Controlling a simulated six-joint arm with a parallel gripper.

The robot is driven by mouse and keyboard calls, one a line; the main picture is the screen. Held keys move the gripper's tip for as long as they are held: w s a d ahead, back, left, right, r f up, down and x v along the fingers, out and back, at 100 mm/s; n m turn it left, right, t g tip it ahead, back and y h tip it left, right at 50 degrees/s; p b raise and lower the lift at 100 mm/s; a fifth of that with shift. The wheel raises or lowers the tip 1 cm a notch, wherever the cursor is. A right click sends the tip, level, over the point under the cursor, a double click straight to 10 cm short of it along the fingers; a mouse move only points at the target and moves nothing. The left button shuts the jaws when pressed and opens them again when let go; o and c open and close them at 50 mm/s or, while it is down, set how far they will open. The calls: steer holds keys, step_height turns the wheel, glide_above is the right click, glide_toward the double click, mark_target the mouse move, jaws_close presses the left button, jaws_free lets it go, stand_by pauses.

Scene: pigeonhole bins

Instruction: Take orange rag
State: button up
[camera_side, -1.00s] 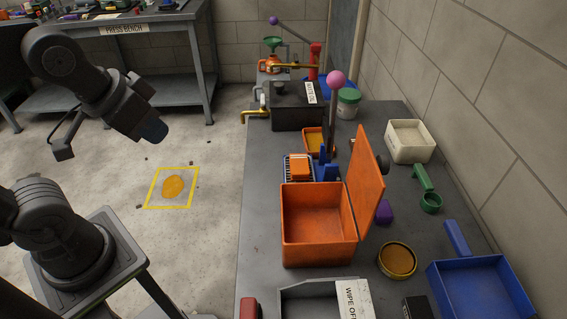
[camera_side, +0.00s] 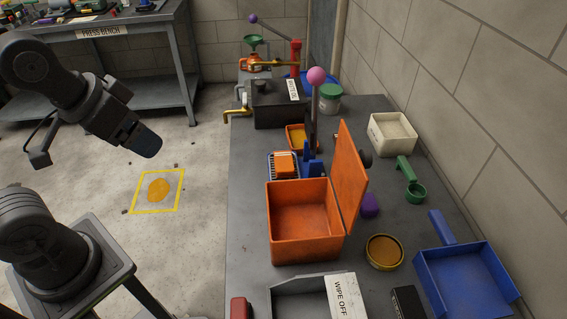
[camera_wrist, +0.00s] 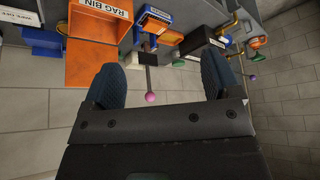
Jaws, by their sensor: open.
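The orange bin (camera_side: 301,250) stands open on the grey bench, its lid (camera_side: 350,185) raised on the right side. Its visible inside looks bare, and I see no sure rag in it. In the wrist view an orange bin (camera_wrist: 95,60) carries a RAG BIN label. A small orange piece (camera_side: 285,164) sits on a rack behind the bin; I cannot tell whether it is cloth. My gripper (camera_side: 147,143) hangs over the floor left of the bench, well apart from the bin. The wrist view shows its two dark fingers (camera_wrist: 160,85) spread, with nothing between them.
A pink-knobbed lever (camera_side: 316,77) rises behind the bin. A grey WIPE OFF tray (camera_side: 300,292), blue tray (camera_side: 465,285), round tin (camera_side: 384,252) and white box (camera_side: 392,134) occupy the bench. A yellow-framed spill (camera_side: 158,190) marks the floor. The air between gripper and bench is clear.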

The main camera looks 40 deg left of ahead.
steer(key=n+g+y, duration=0.2)
steer(key=n+y, duration=0.1)
steer(key=n, duration=0.6)
glide_above(284, 165)
steer(key=s+d, duration=0.4)
step_height(284, 165, down, 14)
steer(key=r, duration=0.1)
steer(key=x, duration=1.4)
steer(key=shift+s+a+f, duration=0.1)
steer(key=shift+s+f, duration=0.05)
steer(key=shift+f, duration=0.05)
steer(key=shift+c, duration=0.2)
steer(key=c, duration=1)
steer(key=shift+c, duration=0.2)
